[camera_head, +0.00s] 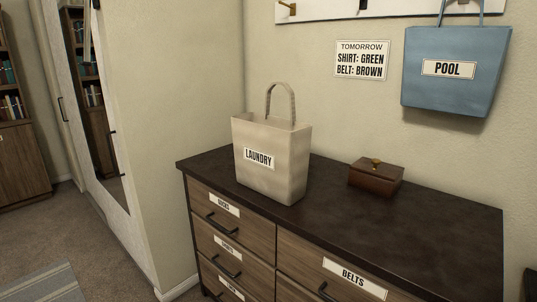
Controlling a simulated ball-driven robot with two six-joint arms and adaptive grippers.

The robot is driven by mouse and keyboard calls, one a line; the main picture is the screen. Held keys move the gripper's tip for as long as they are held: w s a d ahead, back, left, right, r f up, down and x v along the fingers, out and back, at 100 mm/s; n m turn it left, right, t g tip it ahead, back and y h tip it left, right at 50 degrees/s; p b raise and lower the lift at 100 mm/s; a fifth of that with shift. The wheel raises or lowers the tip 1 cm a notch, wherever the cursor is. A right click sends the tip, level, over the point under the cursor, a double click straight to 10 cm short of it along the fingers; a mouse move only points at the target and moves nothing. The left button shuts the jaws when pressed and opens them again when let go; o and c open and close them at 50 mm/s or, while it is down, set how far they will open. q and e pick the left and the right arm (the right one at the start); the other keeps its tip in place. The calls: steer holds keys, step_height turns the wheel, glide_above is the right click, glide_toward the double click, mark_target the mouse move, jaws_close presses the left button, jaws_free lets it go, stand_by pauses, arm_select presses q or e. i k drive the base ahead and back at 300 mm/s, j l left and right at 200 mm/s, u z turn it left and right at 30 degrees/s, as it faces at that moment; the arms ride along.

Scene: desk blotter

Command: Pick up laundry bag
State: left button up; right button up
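The laundry bag (271,172) is a cream tote with a white label reading LAUNDRY. It stands upright on the dark top of the dresser (430,222), near its left end. Its single visible handle loop (280,88) rises above the open rim. Neither of my grippers shows in the head view.
A small brown wooden box (375,179) sits on the dresser right of the bag. A blue bag labelled POOL (455,72) hangs on the wall from a rack. A paper note (362,60) is on the wall. The dresser's front right top is clear.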

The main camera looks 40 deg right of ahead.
mark_target(271, 153)
steer(key=z, duration=1.3)
